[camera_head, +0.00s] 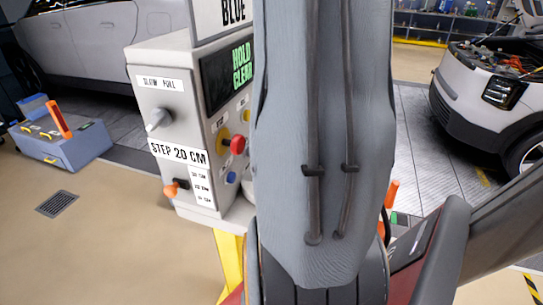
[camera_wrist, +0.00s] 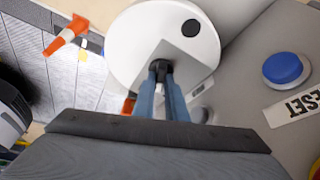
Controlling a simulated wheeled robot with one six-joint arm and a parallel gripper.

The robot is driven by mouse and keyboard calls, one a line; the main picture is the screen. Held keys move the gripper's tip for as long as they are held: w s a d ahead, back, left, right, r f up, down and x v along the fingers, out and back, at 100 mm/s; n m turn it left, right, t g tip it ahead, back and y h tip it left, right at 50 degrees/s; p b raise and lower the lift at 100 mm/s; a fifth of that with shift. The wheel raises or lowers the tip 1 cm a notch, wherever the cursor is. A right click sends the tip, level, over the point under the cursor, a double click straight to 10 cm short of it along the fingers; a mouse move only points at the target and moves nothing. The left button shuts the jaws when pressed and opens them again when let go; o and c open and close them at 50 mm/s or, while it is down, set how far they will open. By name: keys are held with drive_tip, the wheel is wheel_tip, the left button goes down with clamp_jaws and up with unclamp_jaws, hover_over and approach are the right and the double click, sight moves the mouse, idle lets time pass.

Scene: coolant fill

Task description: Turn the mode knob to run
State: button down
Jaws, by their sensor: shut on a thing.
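In the wrist view my gripper (camera_wrist: 162,72) reaches to a round white disc with a black dot, on a grey console face. Its two blue-grey fingers are shut on a small dark part in front of a grey block at the disc's lower middle. I take this to be the mode knob (camera_wrist: 165,28), but no run mark is readable. My fingers hide part of it. In the head view my arm covers the gripper and the knob.
The console (camera_head: 155,55) carries a lit display (camera_head: 228,76), a red button (camera_head: 237,145) and a lever (camera_head: 158,119). A blue button (camera_wrist: 288,69) beside a RESET label is close right of my gripper. Cars stand behind.

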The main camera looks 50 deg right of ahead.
idle(0.5)
drive_tip(key=c, duration=1.8)
unclamp_jaws()
